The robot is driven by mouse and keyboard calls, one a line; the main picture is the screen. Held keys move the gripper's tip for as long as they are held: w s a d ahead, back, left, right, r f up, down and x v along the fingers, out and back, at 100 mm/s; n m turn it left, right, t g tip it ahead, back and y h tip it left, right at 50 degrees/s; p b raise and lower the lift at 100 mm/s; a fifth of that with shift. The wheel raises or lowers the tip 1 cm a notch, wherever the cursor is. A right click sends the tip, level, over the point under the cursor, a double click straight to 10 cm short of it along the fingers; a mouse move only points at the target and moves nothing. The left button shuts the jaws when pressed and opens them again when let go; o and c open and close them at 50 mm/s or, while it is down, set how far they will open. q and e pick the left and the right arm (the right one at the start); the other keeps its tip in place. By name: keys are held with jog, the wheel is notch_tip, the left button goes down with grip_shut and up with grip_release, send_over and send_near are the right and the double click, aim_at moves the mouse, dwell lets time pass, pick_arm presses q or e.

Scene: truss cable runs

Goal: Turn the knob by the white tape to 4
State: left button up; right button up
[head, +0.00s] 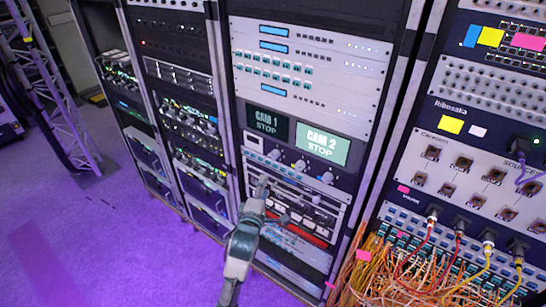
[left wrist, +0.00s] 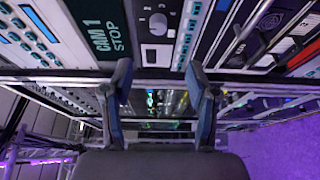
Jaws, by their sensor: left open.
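Three knobs are in a row under the CAM 1 and CAM 2 screens: a left knob (head: 275,154), a middle knob (head: 299,165) and a right knob (head: 326,178). One pale knob (left wrist: 158,24) shows in the left wrist view, beyond the fingertips and beside the CAM 1 screen. My left gripper (head: 272,200) is open and empty, in front of the rack and below the knobs. Its two fingers (left wrist: 160,78) are apart in the left wrist view and touch no knob. My right gripper is not in view.
The dark CAM 1 screen (head: 267,123) and green CAM 2 screen (head: 322,145) sit above the knobs. A patch bay with tangled orange cables (head: 400,275) is on the right. A truss (head: 50,85) stands at left. Purple floor (head: 100,240) is clear in front.

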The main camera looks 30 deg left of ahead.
aim_at(274, 158)
pick_arm(q)
jog(key=x, duration=1.4)
jog(key=shift+w+a+p, duration=0.15)
jog(key=shift+w+p, duration=0.2)
jog(key=shift+w, duration=0.05)
jog(key=shift+f, duration=0.1)
grip_shut()
